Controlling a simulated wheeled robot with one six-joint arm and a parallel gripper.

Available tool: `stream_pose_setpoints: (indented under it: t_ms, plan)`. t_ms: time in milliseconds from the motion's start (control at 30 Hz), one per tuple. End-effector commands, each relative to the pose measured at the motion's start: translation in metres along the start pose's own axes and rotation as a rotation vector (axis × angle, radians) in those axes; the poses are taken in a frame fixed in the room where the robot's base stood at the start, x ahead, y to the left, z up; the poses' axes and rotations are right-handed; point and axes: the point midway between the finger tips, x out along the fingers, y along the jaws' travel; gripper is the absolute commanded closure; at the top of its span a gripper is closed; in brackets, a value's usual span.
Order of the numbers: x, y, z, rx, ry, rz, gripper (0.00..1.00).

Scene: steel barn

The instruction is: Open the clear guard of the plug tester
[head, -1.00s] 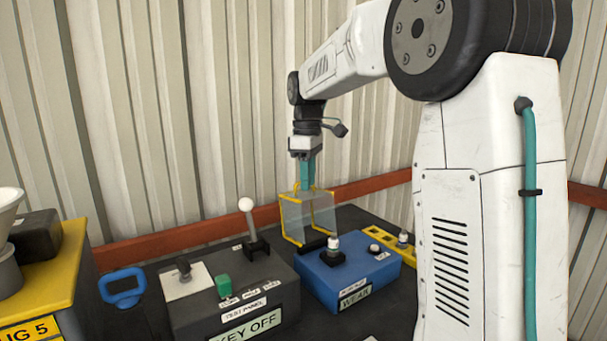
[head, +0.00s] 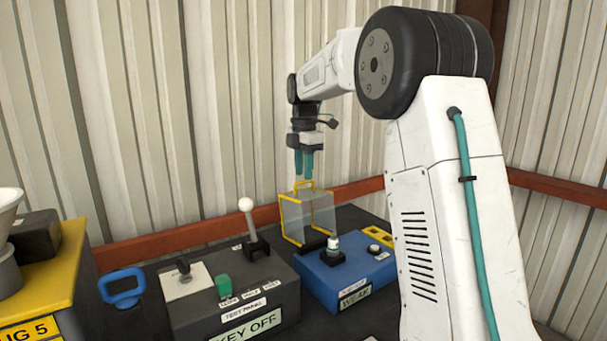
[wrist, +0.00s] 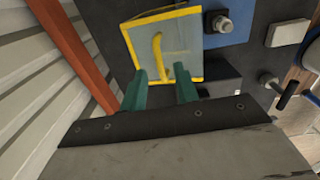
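The plug tester (head: 318,278) is a blue box with a label reading WEAK. Its clear guard (head: 318,212), edged in yellow, stands swung up at the back of the box. The plug (head: 333,244) stands uncovered in front of it. A yellow handle (head: 304,185) is on top of the guard; the handle also shows in the wrist view (wrist: 157,45). My gripper (head: 303,172) is just above the handle, fingers apart and empty. In the wrist view my gripper (wrist: 161,76) points at the guard, with a finger on either side of the handle's line.
A grey test panel (head: 240,295) reading KEY OFF, with a white-knobbed lever (head: 248,218), stands left of the tester. A yellow rack (head: 378,236) is at its right. A red rail (head: 190,236) and a corrugated wall are close behind.

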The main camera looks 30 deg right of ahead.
Motion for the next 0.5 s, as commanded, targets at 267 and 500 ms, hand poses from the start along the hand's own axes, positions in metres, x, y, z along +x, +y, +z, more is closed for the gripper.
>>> stream_pose_setpoints:
  t_ms: [267,500]
  plan:
    - [0.016,0.000,0.000,0.001,0.000,0.000,0.69]
    - [0.016,0.000,0.000,0.001,0.000,0.000,0.86]
